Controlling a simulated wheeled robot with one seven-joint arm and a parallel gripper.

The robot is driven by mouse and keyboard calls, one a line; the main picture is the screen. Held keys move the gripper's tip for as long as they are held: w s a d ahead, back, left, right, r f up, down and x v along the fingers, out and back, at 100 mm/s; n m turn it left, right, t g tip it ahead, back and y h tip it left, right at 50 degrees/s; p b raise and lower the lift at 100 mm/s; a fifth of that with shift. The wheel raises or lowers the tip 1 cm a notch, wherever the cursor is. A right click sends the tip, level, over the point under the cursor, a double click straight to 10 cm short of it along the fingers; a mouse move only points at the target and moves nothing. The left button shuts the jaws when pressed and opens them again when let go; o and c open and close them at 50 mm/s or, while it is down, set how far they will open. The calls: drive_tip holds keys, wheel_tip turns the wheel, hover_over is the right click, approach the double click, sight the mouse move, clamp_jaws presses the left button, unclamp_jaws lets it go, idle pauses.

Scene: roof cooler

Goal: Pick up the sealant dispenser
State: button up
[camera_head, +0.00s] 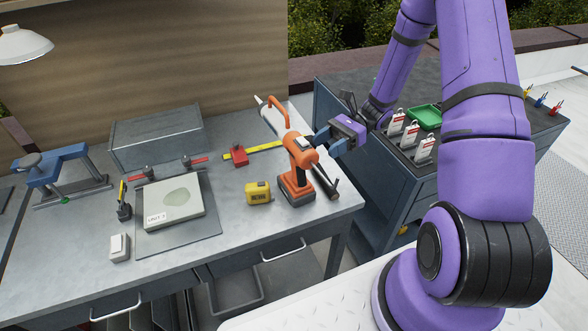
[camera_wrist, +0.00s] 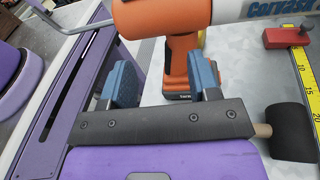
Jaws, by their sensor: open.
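The sealant dispenser (camera_head: 299,160) is an orange power-tool body with a dark base, standing upright near the right end of the grey bench. Its pale tube points back and left. My gripper (camera_head: 326,141) is open and empty, just right of the dispenser's upper body. In the wrist view, the dispenser's orange handle (camera_wrist: 181,62) shows beyond and between the two blue fingers of my gripper (camera_wrist: 163,84), apparently closer to the right finger. Its orange body and white lettered tube cross the top. Contact with the fingers cannot be told.
A dark rod-like tool (camera_head: 325,181) lies right of the dispenser. A yellow tape measure (camera_head: 258,193), a red block (camera_head: 239,154) and a yellow rule (camera_head: 262,147) lie to its left. A dark cabinet (camera_head: 360,135) with a green tray (camera_head: 425,117) stands right.

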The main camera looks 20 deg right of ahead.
sight(288, 150)
drive_tip(key=f, duration=0.1)
drive_tip(key=f+m+t+y, duration=0.1)
drive_tip(key=f+m, duration=0.1)
drive_tip(key=f, duration=0.1)
drive_tip(key=shift+w+d+y, duration=0.3)
drive_tip(key=shift+w+y, duration=0.05)
drive_tip(key=shift+y, duration=0.05)
drive_tip(key=shift+f+m+t, duration=0.25)
drive_tip(key=shift+m+t, duration=0.05)
drive_tip(key=shift+t, duration=0.1)
drive_tip(key=shift+a, duration=0.15)
drive_tip(key=a, duration=1)
drive_tip(key=shift+s+a+r, duration=0.1)
drive_tip(key=shift+s+a, duration=0.1)
drive_tip(key=shift+s, duration=0.15)
drive_tip(key=shift+c, duration=0.2)
clamp_jaws()
